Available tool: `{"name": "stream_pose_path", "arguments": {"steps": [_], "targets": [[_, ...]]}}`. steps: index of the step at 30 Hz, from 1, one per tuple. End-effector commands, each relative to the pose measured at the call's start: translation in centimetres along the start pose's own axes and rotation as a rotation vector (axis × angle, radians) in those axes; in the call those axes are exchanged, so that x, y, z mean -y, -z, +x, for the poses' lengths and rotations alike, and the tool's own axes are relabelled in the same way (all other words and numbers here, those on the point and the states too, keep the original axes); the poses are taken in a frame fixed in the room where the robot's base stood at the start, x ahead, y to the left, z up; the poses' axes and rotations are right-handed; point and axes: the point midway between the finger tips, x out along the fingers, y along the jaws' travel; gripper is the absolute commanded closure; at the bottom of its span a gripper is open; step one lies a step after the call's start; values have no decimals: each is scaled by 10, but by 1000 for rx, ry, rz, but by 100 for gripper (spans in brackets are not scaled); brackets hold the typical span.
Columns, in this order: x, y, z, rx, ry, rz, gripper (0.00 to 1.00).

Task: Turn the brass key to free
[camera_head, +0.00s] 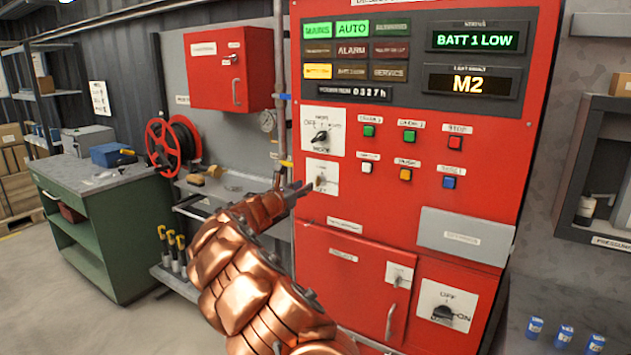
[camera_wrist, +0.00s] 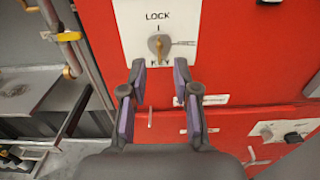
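The brass key (camera_wrist: 158,44) sits in a white square plate (camera_wrist: 185,22) on the red cabinet front. The plate reads LOCK above and KEY below, with small marking to the right that I cannot read. The key's bow looks roughly upright. In the head view the key (camera_head: 320,181) shows small on its plate, just right of my gripper (camera_head: 298,188). In the wrist view my gripper (camera_wrist: 159,80) is open, its purple-padded fingers apart and empty. The fingertips lie just below the key in the picture; I see no contact.
A black rotary selector (camera_head: 320,137) sits directly above the key plate. Coloured push buttons (camera_head: 409,135) are to the right. A pipe (camera_head: 281,90) runs along the cabinet's left edge.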

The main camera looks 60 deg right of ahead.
Motion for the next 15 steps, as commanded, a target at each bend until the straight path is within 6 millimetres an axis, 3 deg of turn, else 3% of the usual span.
{"name": "stream_pose_path", "arguments": {"steps": [15], "targets": [[-2,2,43,-1,-5,-13,70]]}}
